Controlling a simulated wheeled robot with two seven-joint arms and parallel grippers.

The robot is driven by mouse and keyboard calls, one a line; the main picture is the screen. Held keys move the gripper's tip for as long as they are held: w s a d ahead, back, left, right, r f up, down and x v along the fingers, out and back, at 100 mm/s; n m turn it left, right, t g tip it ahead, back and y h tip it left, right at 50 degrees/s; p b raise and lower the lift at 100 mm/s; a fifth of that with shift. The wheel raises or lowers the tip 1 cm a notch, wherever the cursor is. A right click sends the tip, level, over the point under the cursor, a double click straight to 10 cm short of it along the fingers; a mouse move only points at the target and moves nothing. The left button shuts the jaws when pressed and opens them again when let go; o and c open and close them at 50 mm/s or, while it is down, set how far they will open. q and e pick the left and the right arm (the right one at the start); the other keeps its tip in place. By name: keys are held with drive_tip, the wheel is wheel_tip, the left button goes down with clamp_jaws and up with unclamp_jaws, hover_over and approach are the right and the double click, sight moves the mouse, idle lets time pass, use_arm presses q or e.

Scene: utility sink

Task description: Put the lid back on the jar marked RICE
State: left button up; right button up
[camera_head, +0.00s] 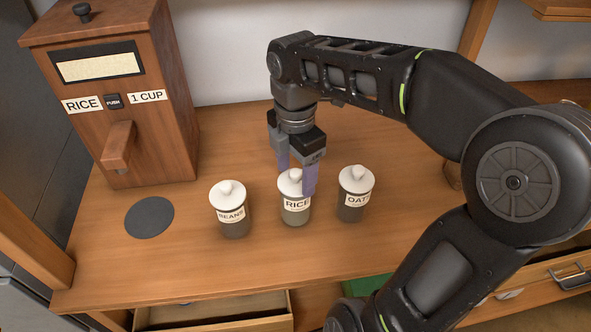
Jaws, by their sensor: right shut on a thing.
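The jar marked RICE (296,215) stands upright on the wooden counter, between two other jars. A white knobbed lid (290,184) sits at its top. My right gripper (297,180) comes down over this jar, its two purple-grey fingers on either side of the lid, shut on the lid. One finger hides part of the lid's right side and the label's edge, so I cannot tell whether the lid is fully seated. My left gripper is not in view.
A lidded BEANS jar (232,214) stands left and a lidded OATS jar (354,197) right, both close by. A wooden rice dispenser (120,95) stands back left, with a dark round mat (149,217) before it. An open drawer (215,314) is below the counter (390,245).

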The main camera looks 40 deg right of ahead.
idle(0.4)
drive_tip(key=o, duration=1.8)
drive_tip(key=shift+c, duration=0.2)
drive_tip(key=shift+r+p, duration=2.15)
drive_tip(key=shift+r, duration=1.3)
drive_tip(key=shift+c, duration=0.4)
clamp_jaws()
